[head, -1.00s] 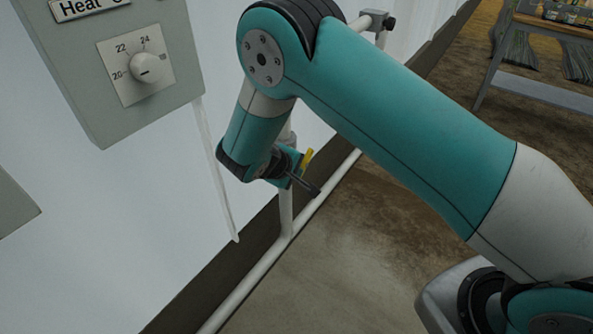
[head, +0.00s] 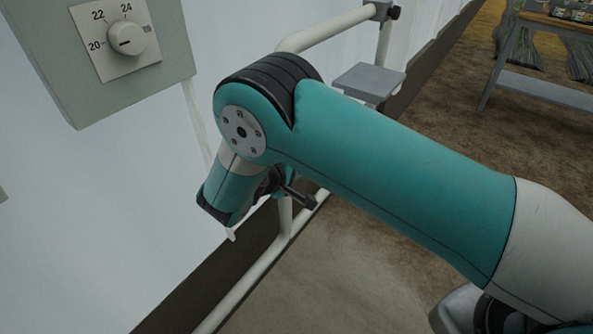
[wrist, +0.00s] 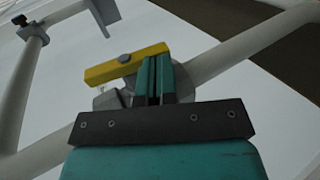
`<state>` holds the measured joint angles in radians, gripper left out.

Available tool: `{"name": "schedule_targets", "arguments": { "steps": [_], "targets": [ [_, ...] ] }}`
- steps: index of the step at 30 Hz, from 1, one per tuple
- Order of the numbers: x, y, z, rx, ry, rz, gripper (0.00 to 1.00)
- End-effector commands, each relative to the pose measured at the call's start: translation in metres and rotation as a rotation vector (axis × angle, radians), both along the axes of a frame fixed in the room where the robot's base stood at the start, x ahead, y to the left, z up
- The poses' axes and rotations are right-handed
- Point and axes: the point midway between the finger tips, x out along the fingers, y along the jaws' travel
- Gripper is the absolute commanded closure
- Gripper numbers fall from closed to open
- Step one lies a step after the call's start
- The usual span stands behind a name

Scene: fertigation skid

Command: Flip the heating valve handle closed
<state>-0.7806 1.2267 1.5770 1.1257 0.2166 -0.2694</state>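The yellow valve handle (wrist: 122,66) shows in the wrist view, roughly in line with the white pipe (wrist: 235,48) that passes behind it. The grey valve body (wrist: 108,99) is partly hidden behind my gripper. My gripper (wrist: 154,72) has its two teal fingers close together with only a thin dark gap, and nothing shows between them. The fingertips overlap the right end of the handle in this view; I cannot tell whether they touch it. In the head view my arm hides the handle and fingers.
A control box with a white dial (head: 127,38) hangs on the white wall at the left. A grey plate (head: 368,80) sits on the pipework beyond my arm. A low pipe (head: 245,285) runs along the wall base. A table (head: 548,88) stands at far right; the floor (head: 350,285) is open.

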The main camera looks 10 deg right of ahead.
Motion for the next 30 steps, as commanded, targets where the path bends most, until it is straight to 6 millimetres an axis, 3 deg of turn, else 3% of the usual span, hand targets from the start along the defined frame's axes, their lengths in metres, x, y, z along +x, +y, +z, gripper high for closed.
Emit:
{"name": "schedule_targets", "arguments": {
  "steps": [30],
  "targets": [
    [0.0039,-0.0056,-0.0109,0.001,0.005,-0.001,1.00]
  ]
}}
